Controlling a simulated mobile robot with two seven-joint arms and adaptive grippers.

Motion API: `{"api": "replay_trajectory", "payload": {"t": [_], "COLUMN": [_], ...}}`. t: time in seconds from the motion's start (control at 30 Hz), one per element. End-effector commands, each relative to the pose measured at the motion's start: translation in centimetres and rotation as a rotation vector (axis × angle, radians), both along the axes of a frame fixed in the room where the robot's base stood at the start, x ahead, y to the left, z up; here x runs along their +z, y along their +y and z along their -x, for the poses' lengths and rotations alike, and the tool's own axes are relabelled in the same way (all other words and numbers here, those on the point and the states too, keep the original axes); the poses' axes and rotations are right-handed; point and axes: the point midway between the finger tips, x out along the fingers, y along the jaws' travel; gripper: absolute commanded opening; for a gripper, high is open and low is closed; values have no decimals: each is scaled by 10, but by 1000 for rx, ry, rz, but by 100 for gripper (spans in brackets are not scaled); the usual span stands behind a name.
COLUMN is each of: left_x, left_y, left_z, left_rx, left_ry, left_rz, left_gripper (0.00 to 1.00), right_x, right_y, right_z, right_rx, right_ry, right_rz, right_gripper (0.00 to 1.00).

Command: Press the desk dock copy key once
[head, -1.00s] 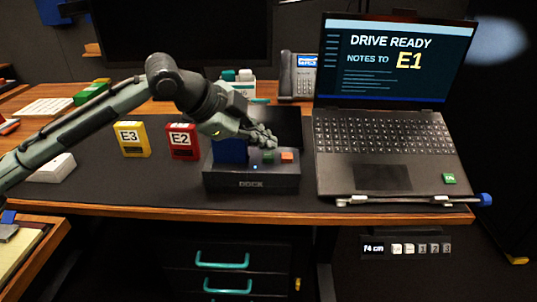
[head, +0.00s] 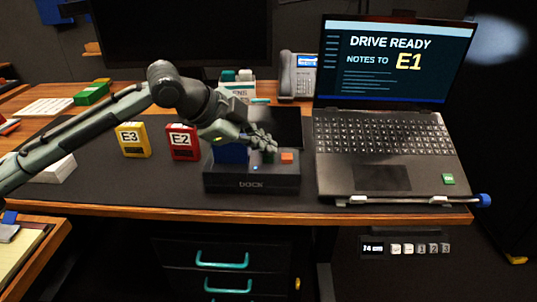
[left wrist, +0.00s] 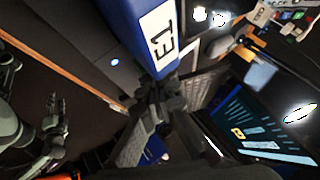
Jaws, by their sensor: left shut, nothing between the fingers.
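An orange key (head: 287,157) and a dark green key (head: 268,158) are on the dock's top; no key labels are readable. My left gripper (head: 266,146) is shut and empty, its fingertips at the green key and partly covering it. I cannot tell whether they touch it. My right gripper (left wrist: 47,122) shows in the left wrist view, away from the dock, its fingers apart.
The laptop (head: 385,150) is open at the right, its screen reading "DRIVE READY, NOTES TO E1". A yellow E3 cartridge (head: 133,140) and a red E2 cartridge (head: 183,142) stand left of the dock. A phone (head: 298,76) is behind. The mat's front strip is clear.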

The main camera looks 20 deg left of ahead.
Motion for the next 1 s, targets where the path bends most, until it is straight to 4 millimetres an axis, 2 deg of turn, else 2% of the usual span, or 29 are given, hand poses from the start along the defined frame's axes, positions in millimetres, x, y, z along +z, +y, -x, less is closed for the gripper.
{"api": "replay_trajectory", "payload": {"t": [1.0], "left_x": [-9], "left_y": [0], "left_z": [0], "left_rx": [1], "left_ry": [0], "left_rz": [-1], "left_gripper": [0], "right_x": [1], "right_y": [0], "right_z": [0], "right_rx": [0], "right_ry": [-1], "right_rz": [0], "right_gripper": [40]}}
